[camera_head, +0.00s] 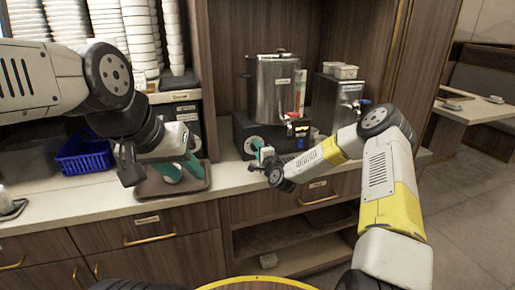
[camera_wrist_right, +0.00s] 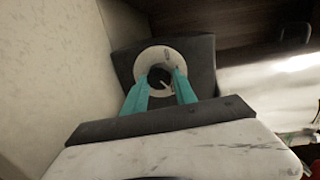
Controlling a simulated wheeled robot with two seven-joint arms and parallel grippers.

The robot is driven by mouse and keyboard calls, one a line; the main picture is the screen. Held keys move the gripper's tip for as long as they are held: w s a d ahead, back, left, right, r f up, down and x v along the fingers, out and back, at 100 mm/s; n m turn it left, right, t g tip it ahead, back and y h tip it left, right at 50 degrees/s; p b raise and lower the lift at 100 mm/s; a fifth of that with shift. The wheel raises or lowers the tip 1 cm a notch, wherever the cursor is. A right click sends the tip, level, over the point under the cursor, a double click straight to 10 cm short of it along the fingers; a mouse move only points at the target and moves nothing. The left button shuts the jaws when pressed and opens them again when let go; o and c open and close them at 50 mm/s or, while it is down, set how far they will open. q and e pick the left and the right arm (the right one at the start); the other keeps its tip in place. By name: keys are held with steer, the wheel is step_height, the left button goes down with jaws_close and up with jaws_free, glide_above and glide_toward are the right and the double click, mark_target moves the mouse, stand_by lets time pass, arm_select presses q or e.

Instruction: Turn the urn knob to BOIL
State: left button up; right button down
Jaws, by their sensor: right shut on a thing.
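The steel urn (camera_head: 274,90) stands on a dark base on the counter. The base's front carries a pale round dial (camera_head: 256,142) with a dark knob in its middle. In the right wrist view the dark knob (camera_wrist_right: 158,77) has a light pointer mark and sits inside the pale dial ring (camera_wrist_right: 147,60). My right gripper (camera_wrist_right: 163,82) has its teal fingers on either side of the knob, shut on it. The dial's lettering is too small to read. My left gripper (camera_head: 180,171) hangs over a brown tray, teal fingers apart and empty.
The brown tray (camera_head: 146,190) lies on the counter (camera_head: 80,208) near its front edge. A blue basket (camera_head: 84,157) is at the left. Stacked cups (camera_head: 140,35) stand at the back. A steel dispenser (camera_head: 338,98) is right of the urn.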

steer(key=shift+f+m, duration=0.1)
steer(key=shift+m, duration=0.4)
steer(key=c, duration=1)
jaws_free()
steer(key=v, duration=0.7)
steer(key=shift+s+d, duration=0.2)
steer(key=shift+s, duration=0.15)
